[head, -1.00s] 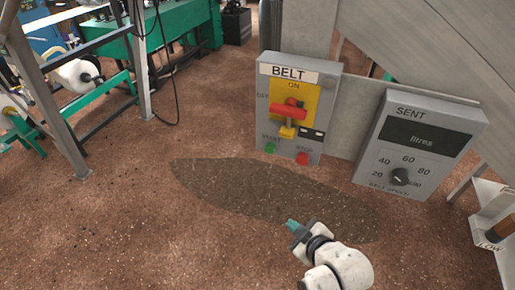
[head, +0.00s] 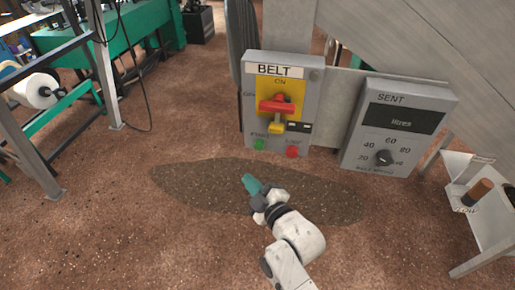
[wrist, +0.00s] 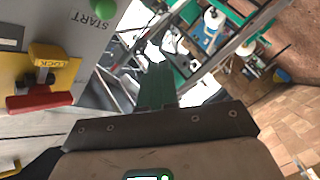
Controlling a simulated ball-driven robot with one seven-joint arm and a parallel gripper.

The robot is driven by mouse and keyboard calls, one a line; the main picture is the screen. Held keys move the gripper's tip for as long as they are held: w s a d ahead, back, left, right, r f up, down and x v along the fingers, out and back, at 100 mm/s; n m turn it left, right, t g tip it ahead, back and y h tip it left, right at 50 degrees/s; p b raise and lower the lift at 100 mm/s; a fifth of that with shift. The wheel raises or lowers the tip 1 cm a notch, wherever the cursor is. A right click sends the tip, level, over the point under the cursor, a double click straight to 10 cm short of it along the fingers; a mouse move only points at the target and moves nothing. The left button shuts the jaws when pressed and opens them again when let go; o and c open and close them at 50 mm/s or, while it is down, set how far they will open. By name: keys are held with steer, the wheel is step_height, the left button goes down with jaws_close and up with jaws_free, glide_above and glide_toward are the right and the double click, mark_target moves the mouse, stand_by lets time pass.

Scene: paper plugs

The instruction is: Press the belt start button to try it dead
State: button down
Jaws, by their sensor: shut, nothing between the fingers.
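The grey BELT panel (head: 254,99) stands upright ahead. Its green START button (head: 259,144) is at the lower left, beside the red STOP button (head: 292,151). The START button also shows, upside down, at the top of the wrist view (wrist: 104,11). A red switch handle (head: 276,105) lies crosswise on a yellow plate, with a yellow lock (head: 276,127) hanging under it; the wrist view reads LOCK on it (wrist: 45,54). My gripper (head: 250,184), with green fingers, is shut and empty, below and in front of the START button, apart from it.
A grey SENT box (head: 352,130) with a dial and litres display is right of the panel. A white shelf (head: 490,212) stands at far right, and a metal frame (head: 104,75) at left. A dark patch (head: 190,187) marks the floor; open floor lies around it.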

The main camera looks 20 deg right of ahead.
steer(key=w+d+b, duration=0.5)
steer(key=w+b, duration=0.1)
steer(key=w, duration=0.1)
stand_by(0.3)
steer(key=shift+w+d+b, duration=0.6)
steer(key=shift+w+b, duration=0.15)
steer(key=shift+b, duration=0.45)
stand_by(2.4)
stand_by(0.3)
steer(key=shift+s+a+p, duration=0.35)
steer(key=shift+s+a, duration=0.15)
steer(key=shift+s, duration=0.25)
steer(key=shift+a, duration=0.1)
steer(key=s+a+p, duration=0.1)
steer(key=s, duration=0.1)
steer(key=s+a+p, duration=0.1)
steer(key=s, duration=0.1)
steer(key=shift+a, duration=0.4)
